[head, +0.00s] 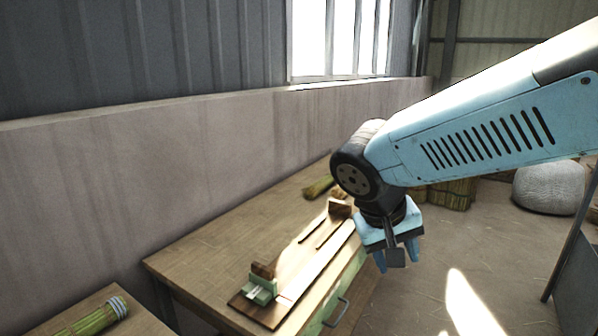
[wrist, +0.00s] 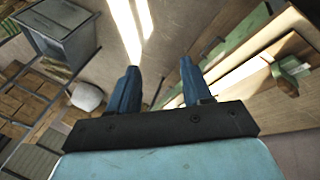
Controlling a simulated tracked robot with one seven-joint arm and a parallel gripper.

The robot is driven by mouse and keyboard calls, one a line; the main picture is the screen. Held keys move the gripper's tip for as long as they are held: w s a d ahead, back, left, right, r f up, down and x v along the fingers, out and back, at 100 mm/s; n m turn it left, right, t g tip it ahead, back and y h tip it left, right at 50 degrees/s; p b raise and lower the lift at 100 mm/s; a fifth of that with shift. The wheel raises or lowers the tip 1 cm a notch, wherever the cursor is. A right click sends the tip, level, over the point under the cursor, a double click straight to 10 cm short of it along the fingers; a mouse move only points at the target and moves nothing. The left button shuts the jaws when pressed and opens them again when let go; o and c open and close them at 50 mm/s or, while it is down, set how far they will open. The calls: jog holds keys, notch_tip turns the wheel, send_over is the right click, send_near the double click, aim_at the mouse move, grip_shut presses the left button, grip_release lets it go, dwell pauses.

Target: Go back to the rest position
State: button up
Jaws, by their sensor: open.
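My gripper (head: 396,262) hangs pointing down in the head view, over the floor just right of the workbench (head: 190,250). In the wrist view its two blue fingers (wrist: 158,75) stand apart with nothing between them. On the bench is a wooden winding jig (head: 300,275) with a green clamp (head: 260,288) at its near end and a brown wooden block (head: 340,207) toward the far end. The green clamp also shows at the right of the wrist view (wrist: 291,70).
A bundle of straw (head: 98,317) bound with pale cord lies on a second table at lower left. Another bundle (head: 318,187) lies at the bench's far end. A wall runs behind the bench. A grey round pouf (head: 548,187) stands on the floor (head: 430,295), which is open right of the bench.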

jog(key=s+d+r+t+y, duration=0.2)
jog(key=d+r+t+y, duration=0.1)
jog(key=d+r, duration=0.3)
jog(key=shift+s+d+r+m+y, duration=0.15)
jog(key=shift+s+d+m+y, duration=0.1)
jog(key=shift+d+m+y, duration=0.3)
jog(key=shift+a, duration=0.1)
jog(key=shift+c, duration=0.6)
